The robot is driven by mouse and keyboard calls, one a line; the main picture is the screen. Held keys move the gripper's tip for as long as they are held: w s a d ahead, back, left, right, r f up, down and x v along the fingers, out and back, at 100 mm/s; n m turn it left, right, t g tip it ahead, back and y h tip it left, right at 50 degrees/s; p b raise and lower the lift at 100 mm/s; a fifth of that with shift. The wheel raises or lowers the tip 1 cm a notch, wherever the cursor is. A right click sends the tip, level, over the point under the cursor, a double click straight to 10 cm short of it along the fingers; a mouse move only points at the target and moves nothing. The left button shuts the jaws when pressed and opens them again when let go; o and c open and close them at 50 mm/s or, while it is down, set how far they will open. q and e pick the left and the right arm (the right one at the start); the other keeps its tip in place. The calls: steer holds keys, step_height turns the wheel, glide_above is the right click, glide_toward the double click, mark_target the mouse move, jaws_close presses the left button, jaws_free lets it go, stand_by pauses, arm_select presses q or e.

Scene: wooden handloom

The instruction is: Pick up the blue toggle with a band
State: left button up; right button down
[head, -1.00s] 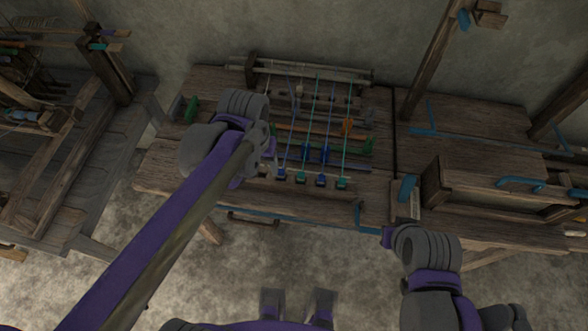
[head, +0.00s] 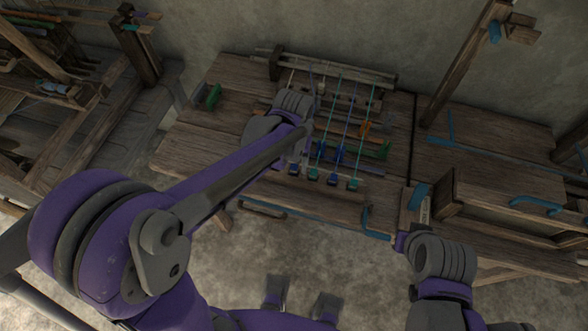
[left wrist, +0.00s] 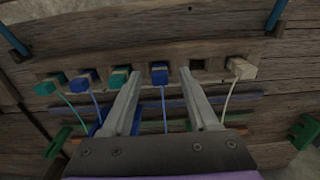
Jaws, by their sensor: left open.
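A blue toggle (left wrist: 159,74) sits in the wooden rail, with a pale band faintly visible on it and a blue cord running from it. It is the leftmost blue toggle in the head view (head: 295,168). My left gripper (left wrist: 159,72) is open, its two fingers on either side of this toggle; contact is not clear. In the head view my left gripper (head: 300,150) is over the loom, partly hidden by its own arm. Another blue toggle (left wrist: 84,80) sits farther left in the wrist view. My right gripper (head: 402,240) is near the table's front edge; its jaws are unclear.
Teal toggles (left wrist: 120,78) (left wrist: 50,83) share the rail. A white toggle (left wrist: 241,68) and an empty square hole (left wrist: 203,65) lie to the right. Green brackets (head: 213,97) stand on the loom table (head: 190,140). A wooden box (head: 490,205) stands at the right.

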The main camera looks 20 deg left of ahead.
mark_target(294, 167)
arm_select(q)
steer(key=shift+f, duration=0.95)
steer(key=shift+c, duration=0.2)
jaws_close()
step_height(294, 167, up, 10)
steer(key=shift+r+p, duration=0.1)
steer(key=shift+p, duration=0.25)
